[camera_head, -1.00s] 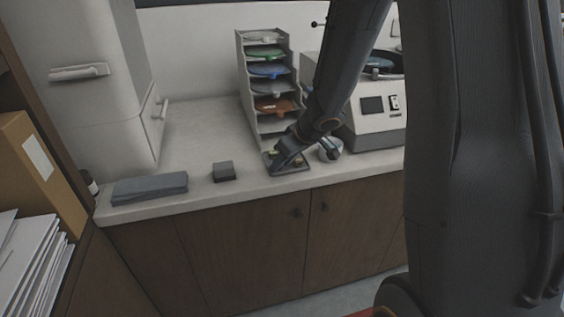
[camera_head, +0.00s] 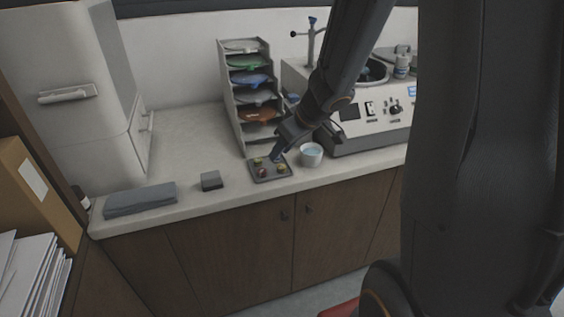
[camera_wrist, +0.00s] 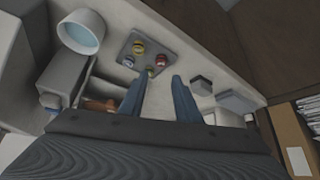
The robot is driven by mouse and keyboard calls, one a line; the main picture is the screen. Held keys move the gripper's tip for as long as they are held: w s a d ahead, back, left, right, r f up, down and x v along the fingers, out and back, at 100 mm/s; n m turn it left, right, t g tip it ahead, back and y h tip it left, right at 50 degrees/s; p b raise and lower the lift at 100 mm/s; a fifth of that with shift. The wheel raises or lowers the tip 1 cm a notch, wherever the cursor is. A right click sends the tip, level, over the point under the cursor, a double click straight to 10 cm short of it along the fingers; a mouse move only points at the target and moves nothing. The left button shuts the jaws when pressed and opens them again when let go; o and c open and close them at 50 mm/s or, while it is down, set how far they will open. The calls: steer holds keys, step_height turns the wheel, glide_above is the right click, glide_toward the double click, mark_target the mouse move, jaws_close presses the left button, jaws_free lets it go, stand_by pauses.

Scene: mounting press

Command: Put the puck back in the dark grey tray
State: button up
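The dark grey tray (camera_head: 254,179) lies flat on the counter in front of the rack. Several small coloured pucks (camera_head: 282,168) sit in it, and they also show in the wrist view as yellow, red and green ones (camera_wrist: 160,61). The tray's grey surface (camera_wrist: 165,45) is seen there just beyond my fingertips. My gripper (camera_head: 277,157) is above the tray's back edge in the head view. In the wrist view its two fingers (camera_wrist: 158,82) are apart, with no puck held between them. One finger partly covers the back right of the tray in the head view.
A white bowl with bluish liquid (camera_head: 311,154) stands right of the tray. The shelf rack (camera_head: 228,95) is behind, the press machine (camera_head: 370,125) at right. A small grey block (camera_head: 211,181) and folded grey cloth (camera_head: 140,199) lie left, with bare counter between.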

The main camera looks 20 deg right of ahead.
steer(key=s+d+m+g+h, duration=0.1)
steer(key=s+d+m+h, duration=0.25)
steer(key=s, duration=0.45)
steer(key=s+a+f+m+g, duration=0.1)
steer(key=s+a+m+g, duration=0.1)
steer(key=s+a, duration=0.4)
steer(key=s+g, duration=0.1)
steer(key=s, duration=0.3)
steer(key=shift+s+a+g, duration=0.15)
steer(key=shift+a+g, duration=0.1)
steer(key=shift+g, duration=0.05)
steer(key=shift+d+y, duration=0.1)
steer(key=shift+y, duration=0.15)
